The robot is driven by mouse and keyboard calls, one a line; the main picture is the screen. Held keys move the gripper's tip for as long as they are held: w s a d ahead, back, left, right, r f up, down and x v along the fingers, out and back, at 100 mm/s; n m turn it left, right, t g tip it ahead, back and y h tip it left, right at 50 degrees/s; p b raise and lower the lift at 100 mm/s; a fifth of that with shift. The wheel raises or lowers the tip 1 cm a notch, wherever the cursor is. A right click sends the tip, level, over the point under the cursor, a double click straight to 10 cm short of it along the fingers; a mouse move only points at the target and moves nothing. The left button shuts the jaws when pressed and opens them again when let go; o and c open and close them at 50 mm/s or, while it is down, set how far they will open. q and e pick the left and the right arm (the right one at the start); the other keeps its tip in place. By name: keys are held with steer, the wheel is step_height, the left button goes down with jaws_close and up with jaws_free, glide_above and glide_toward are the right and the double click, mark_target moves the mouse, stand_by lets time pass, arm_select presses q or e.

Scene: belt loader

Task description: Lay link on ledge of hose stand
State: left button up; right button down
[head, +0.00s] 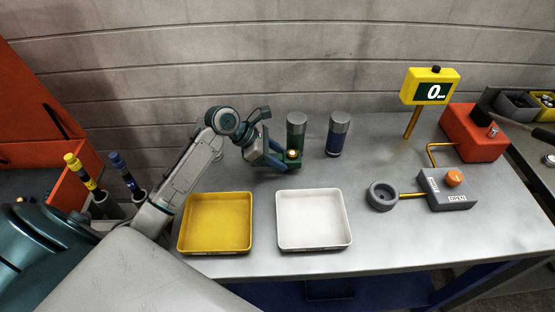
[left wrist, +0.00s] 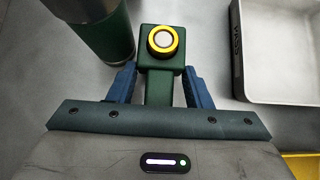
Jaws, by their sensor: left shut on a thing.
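My left gripper (head: 280,157) is shut on a small dark green block (head: 292,163) with a round, yellow-ringed top. In the left wrist view the green block (left wrist: 160,75) sits between the two blue fingers (left wrist: 160,88). I cannot tell whether the block touches the table. A green cylinder with a grey cap (head: 297,135) stands upright just behind the block; its lower part is partly hidden. It also shows at the upper left of the left wrist view (left wrist: 108,35). I see nothing that I can clearly name as a link or a hose stand. My right gripper is not in view.
A blue, grey-capped cylinder (head: 337,137) stands to the right. A yellow tray (head: 182,240) and a white tray (head: 281,236), both empty, lie in front. Further right are a grey ring cup (head: 382,197), a button box (head: 447,188), a yellow display (head: 430,88) and a red box (head: 474,135).

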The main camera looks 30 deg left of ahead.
arm_select(q)
step_height(320, 180, down, 2)
steer(key=shift+f, duration=0.1)
steer(key=o, duration=1.4)
steer(key=shift+s, duration=0.1)
